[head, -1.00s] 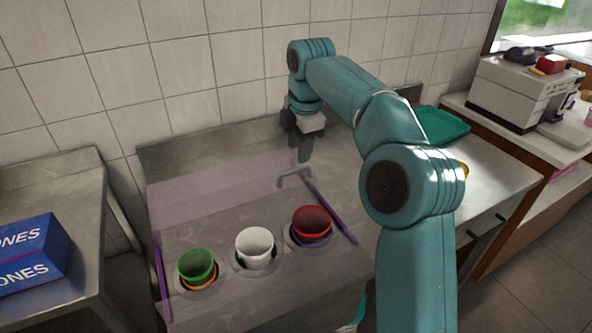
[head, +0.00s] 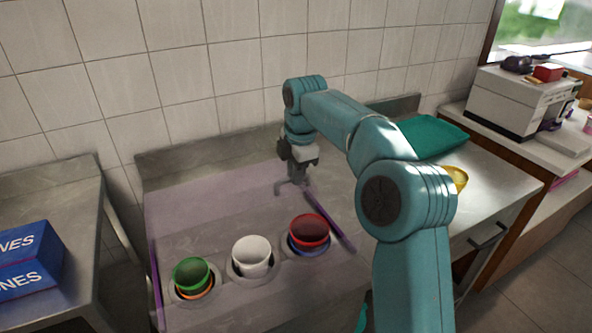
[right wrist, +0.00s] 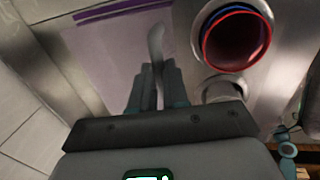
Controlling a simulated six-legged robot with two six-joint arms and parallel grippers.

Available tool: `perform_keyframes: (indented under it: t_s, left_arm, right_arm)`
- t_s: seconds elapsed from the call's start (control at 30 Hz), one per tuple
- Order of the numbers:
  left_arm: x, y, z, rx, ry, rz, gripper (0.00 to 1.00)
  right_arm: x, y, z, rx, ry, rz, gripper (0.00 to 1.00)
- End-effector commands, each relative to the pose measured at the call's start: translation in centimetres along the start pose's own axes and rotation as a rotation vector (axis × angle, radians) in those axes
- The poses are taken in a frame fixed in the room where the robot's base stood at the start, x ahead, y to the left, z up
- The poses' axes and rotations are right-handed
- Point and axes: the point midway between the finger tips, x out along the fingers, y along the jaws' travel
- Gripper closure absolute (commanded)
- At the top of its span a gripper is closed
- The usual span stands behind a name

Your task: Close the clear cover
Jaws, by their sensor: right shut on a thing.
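My right gripper (head: 294,186) is at this handle, and in the right wrist view my right gripper (right wrist: 155,75) is shut on the handle (right wrist: 156,45). A green cup (head: 192,274), a white cup (head: 251,254) and a red cup (head: 309,231) stand in round holes in front. My left gripper is not in view.
A blue box (head: 28,262) stands on a separate steel table at the left. A teal tray (head: 433,136) and a yellow item (head: 455,178) lie on the counter to the right of my arm. A white machine (head: 515,100) stands farther right. A tiled wall is behind.

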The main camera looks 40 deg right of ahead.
Motion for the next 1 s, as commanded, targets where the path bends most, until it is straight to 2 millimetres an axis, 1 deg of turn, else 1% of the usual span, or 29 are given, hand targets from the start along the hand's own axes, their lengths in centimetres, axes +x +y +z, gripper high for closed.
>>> perform_keyframes:
  t_s: [0.13, 0.27, 0.4, 0.5, 0.7, 0.83, 1.0]
  left_arm:
    - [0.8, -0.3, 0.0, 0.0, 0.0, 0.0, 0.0]
    - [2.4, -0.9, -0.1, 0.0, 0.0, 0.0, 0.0]
    - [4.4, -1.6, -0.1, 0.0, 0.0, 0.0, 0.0]
    - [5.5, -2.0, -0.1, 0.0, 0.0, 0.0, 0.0]
    - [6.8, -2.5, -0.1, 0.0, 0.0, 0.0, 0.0]
    - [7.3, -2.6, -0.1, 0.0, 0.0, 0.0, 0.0]
    - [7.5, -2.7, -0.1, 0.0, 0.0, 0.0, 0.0]
  right_arm:
    - [-0.2, -0.8, 0.1, 0.002, 0.0, 0.008, 1.0]
    - [-0.3, -2.9, 0.2, 0.002, -0.001, 0.01, 1.0]
    - [-0.9, -6.3, 0.2, 0.001, -0.002, 0.013, 1.0]
    - [-1.5, -8.8, 0.2, 0.002, -0.002, 0.012, 1.0]
    - [-2.6, -13.1, 0.2, 0.002, -0.002, 0.011, 1.0]
    - [-3.1, -15.0, 0.2, 0.003, -0.002, 0.011, 1.0]
    - [-3.6, -16.2, 0.2, 0.003, -0.003, 0.012, 1.0]
